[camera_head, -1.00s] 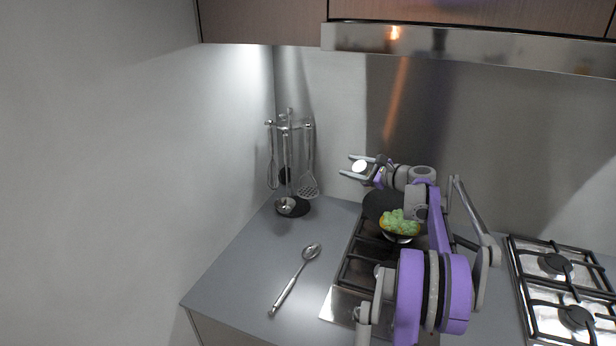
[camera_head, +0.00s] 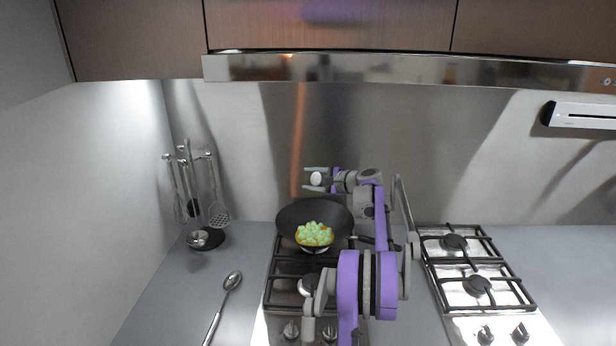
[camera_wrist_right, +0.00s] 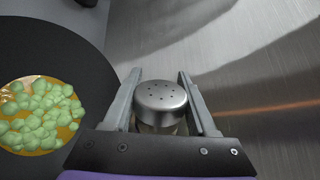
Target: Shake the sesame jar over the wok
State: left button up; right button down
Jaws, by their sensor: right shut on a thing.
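The sesame jar (camera_wrist_right: 161,100), with a perforated metal cap, is between the fingers of my right gripper (camera_wrist_right: 160,95) in the right wrist view. In the head view, my right gripper (camera_head: 318,179) is shut on the jar (camera_head: 316,179), whose pale round end shows. It is held in the air by the back wall, over the far part of the wok. The dark wok (camera_head: 290,214) sits on the left hob and also shows in the right wrist view (camera_wrist_right: 60,55). Green round pieces on a yellow-orange base (camera_head: 314,233) lie in the wok. My left gripper is not in view.
A utensil stand (camera_head: 205,238) with hanging tools is at the back left. A second hob (camera_head: 470,270) stands empty at right. The range hood (camera_head: 400,70) spans above.

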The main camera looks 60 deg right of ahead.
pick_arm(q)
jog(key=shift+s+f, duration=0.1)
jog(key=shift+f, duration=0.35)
pick_arm(e)
jog(key=n+h, duration=0.1)
jog(key=n, duration=0.1)
jog(key=f+n+g+h, duration=0.1)
jog(key=n, duration=0.2)
jog(key=f+n+h, duration=0.1)
jog(key=n, duration=0.1)
jog(key=shift+d, duration=0.35)
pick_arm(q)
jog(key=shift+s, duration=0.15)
pick_arm(e)
jog(key=shift+s, duration=0.15)
jog(key=shift+r, duration=0.1)
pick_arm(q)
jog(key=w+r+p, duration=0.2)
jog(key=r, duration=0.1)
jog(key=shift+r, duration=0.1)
pick_arm(e)
jog(key=m+y, duration=0.1)
jog(key=m, duration=0.1)
jog(key=r+m+t+y, duration=0.1)
jog(key=m, duration=0.2)
jog(key=r+m+y, duration=0.1)
jog(key=m, duration=0.1)
jog(key=shift+w+a+m, duration=0.2)
jog(key=shift+a+m, duration=0.2)
